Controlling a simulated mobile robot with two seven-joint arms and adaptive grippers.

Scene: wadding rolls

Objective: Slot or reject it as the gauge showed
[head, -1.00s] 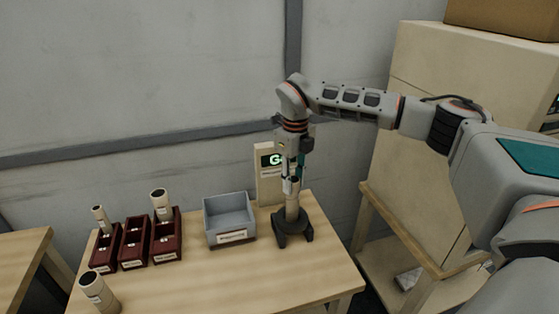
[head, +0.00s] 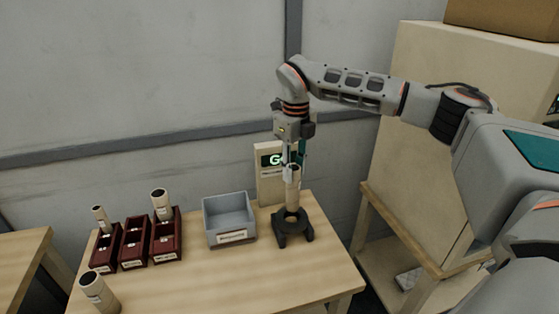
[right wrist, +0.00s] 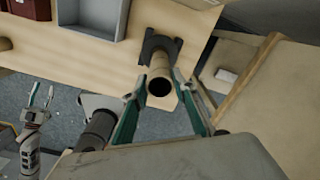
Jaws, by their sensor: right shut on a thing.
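My right gripper (head: 292,170) is shut on a beige wadding roll (head: 292,198), upright over the black gauge stand (head: 281,237). In the right wrist view the roll's dark open end (right wrist: 160,86) shows between my fingertips. Behind it the gauge panel (head: 267,190) has a lit green display starting with "G"; the rest is hidden by my gripper. Three dark red slots stand at left: the left (head: 103,263) and right (head: 168,250) hold rolls, the middle (head: 133,255) looks empty. A grey-blue bin (head: 231,220) looks empty. My left gripper (right wrist: 42,95) is open and empty in the wrist view.
Another roll (head: 98,292) stands at the table's front left corner. The wooden table (head: 215,277) is clear in front of the bin. A tall beige cabinet (head: 415,150) stands to the right, and the grey wall is behind.

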